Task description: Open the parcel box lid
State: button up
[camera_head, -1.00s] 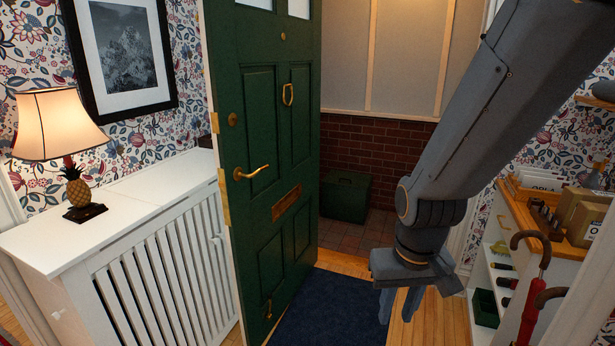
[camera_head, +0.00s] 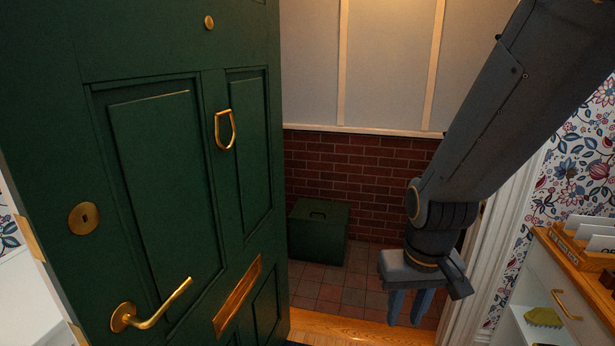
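The green front door (camera_head: 150,170) stands open on the left, with a brass lever handle (camera_head: 150,306). The wooden threshold (camera_head: 345,328) and tiled floor (camera_head: 350,297) are clear. A white door frame (camera_head: 490,250) and a shelf unit (camera_head: 560,290) stand on the right.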

aim_at(305, 209)
jog(key=z, duration=0.2)
jog(key=i, duration=3.85)
jog(key=z, duration=0.05)
